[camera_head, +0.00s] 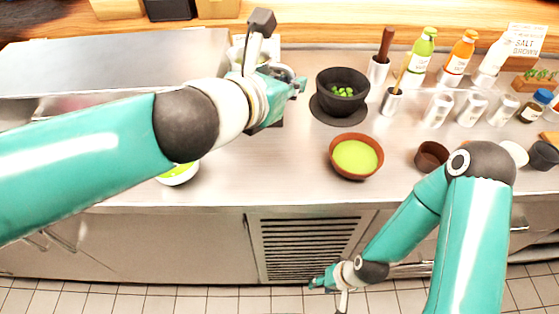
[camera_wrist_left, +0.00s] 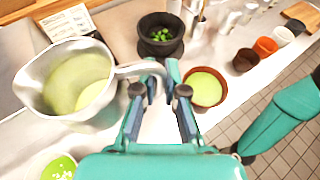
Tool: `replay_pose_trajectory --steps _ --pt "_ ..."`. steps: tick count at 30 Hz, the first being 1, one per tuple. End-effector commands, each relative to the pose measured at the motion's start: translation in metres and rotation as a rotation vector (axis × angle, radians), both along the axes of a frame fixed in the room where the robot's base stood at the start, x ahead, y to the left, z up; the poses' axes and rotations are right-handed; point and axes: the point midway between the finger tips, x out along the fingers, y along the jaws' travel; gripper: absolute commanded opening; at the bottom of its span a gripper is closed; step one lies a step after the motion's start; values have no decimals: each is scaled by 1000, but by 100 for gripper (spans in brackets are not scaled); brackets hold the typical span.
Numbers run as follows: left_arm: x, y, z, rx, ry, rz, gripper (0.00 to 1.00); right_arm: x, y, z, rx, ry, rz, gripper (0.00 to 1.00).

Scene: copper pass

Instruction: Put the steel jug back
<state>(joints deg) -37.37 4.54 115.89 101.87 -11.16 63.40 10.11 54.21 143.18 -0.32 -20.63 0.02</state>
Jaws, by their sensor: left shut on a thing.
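The steel jug (camera_wrist_left: 42,80) fills the left of the left wrist view, with pale green liquid inside and its handle reaching toward the gripper. My left gripper (camera_wrist_left: 160,82) is shut on that handle. In the head view my left gripper (camera_head: 299,84) is over the back half of the counter, and it and the arm hide most of the jug. I cannot tell whether the jug touches the counter. My right gripper (camera_head: 328,284) hangs low in front of the counter, apart from everything; its fingers are too small to read.
A terracotta bowl of green soup (camera_head: 356,156) and a black bowl with green leaves (camera_head: 342,88) stand right of the left gripper. A white bowl (camera_head: 178,175) is partly under my left arm. Bottles (camera_head: 459,58) and steel tins (camera_head: 438,110) crowd the right.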

Motion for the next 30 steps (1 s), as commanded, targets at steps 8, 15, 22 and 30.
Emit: replay_pose_trajectory --steps 8,15,22,30 --pt "0 0 -67 2 -1 -1 0 0 0 -62 0 0 0 40" --pt "0 0 -114 1 -1 0 0 0 0 -104 0 0 0 40" --pt "0 0 -137 0 -1 0 0 0 0 -125 0 0 0 40" --pt "0 1 -150 1 -1 1 0 0 0 -137 0 0 0 40"
